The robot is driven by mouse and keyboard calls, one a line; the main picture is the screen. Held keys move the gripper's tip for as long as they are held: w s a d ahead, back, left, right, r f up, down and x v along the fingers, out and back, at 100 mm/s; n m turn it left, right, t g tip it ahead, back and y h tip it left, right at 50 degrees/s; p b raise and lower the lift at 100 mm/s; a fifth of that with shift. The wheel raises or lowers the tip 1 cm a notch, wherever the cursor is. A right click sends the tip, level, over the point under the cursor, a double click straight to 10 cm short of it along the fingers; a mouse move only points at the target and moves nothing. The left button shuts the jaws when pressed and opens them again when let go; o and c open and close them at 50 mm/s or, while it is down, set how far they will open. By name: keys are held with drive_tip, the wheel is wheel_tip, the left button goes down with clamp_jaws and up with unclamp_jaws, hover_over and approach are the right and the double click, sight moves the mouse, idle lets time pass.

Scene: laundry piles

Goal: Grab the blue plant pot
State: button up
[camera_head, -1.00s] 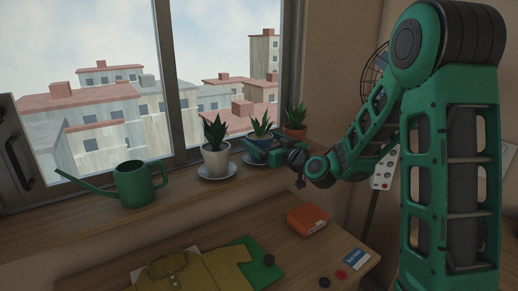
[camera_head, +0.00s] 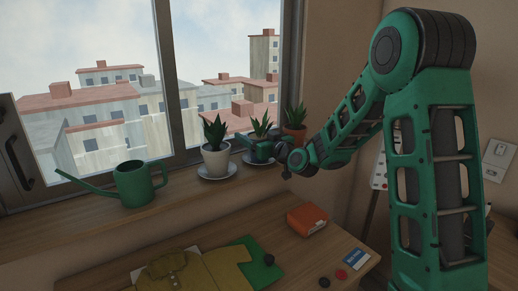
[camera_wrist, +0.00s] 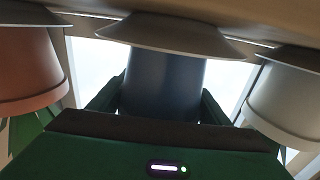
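The blue plant pot (camera_wrist: 163,80) fills the middle of the wrist view, which appears upside down, with its saucer (camera_wrist: 165,35) above it. In the head view its spiky green plant (camera_head: 261,126) shows on the windowsill, and my gripper mostly covers the pot. My green gripper (camera_head: 262,149) is at the pot from the front right. In the wrist view my gripper (camera_wrist: 163,96) has one finger on each side of the pot, spread about as wide as it. I cannot tell if the fingers touch it. The pot looks upright on its saucer.
A white pot (camera_head: 215,160) stands close on the left and a terracotta pot (camera_head: 295,131) close on the right. A green watering can (camera_head: 135,184) is farther left on the sill. An orange box (camera_head: 307,219) and a yellow shirt (camera_head: 195,272) lie on the table below.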

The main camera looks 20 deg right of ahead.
drive_tip(key=c, duration=0.4)
drive_tip(key=shift+r, duration=0.15)
